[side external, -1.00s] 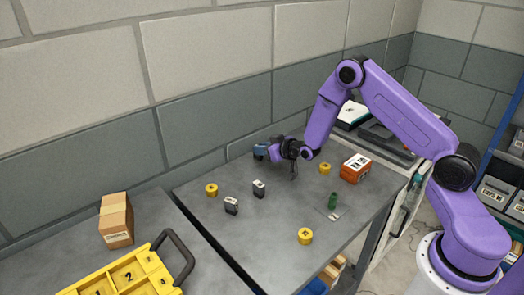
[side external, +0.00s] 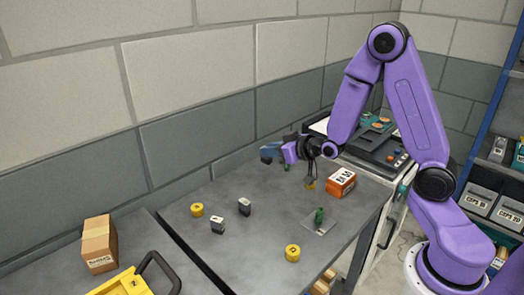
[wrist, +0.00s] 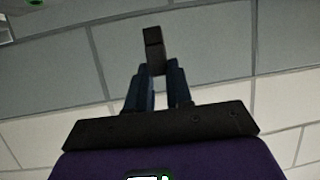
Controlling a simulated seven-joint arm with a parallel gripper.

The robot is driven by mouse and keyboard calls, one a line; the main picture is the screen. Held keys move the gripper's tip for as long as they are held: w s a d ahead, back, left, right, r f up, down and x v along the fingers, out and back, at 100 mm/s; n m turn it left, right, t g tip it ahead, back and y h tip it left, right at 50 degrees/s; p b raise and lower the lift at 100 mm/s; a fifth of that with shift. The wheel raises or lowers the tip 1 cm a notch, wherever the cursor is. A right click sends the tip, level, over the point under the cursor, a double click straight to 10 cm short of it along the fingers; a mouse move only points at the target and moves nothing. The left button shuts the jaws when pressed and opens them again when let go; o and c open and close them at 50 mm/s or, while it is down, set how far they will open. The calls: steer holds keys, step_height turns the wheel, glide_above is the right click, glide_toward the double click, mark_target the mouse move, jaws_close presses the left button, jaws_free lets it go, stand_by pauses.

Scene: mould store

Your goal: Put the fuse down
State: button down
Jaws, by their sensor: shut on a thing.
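My gripper (wrist: 151,82) is shut on a small dark block, the fuse (wrist: 153,42), which sticks out past the dark blue fingertips in the wrist view. In the side view my gripper (side external: 272,153) is held above the far part of the grey table (side external: 262,250), pointing left and roughly level. The fuse is too small to make out there. Two similar dark blocks with pale tops, one (side external: 217,226) and another (side external: 244,207), stand on the table, left of and nearer than my gripper.
Yellow round pieces (side external: 197,210) (side external: 292,253) and an orange box (side external: 341,182) stand on the table. A green piece (side external: 319,215) stands on a small plate. A carton (side external: 99,243) and yellow tray (side external: 122,286) are at left. The wall rises behind; the table's middle is clear.

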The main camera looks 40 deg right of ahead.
steer(key=shift+s+f+n+g+y, duration=0.25)
steer(key=shift+f+n+g+y, duration=0.4)
steer(key=shift+f+n+y, duration=1)
steer(key=shift+s+f+n+g+y, duration=0.3)
steer(key=shift+f+n+g+y, duration=0.55)
steer(key=shift+f, duration=1.45)
steer(key=shift+s+f+n+g+y, duration=0.25)
steer(key=shift+f+n+g+y, duration=0.15)
steer(key=shift+f+n+y, duration=1.35)
steer(key=shift+f+m, duration=0.35)
steer(key=c, duration=1)
jaws_free()
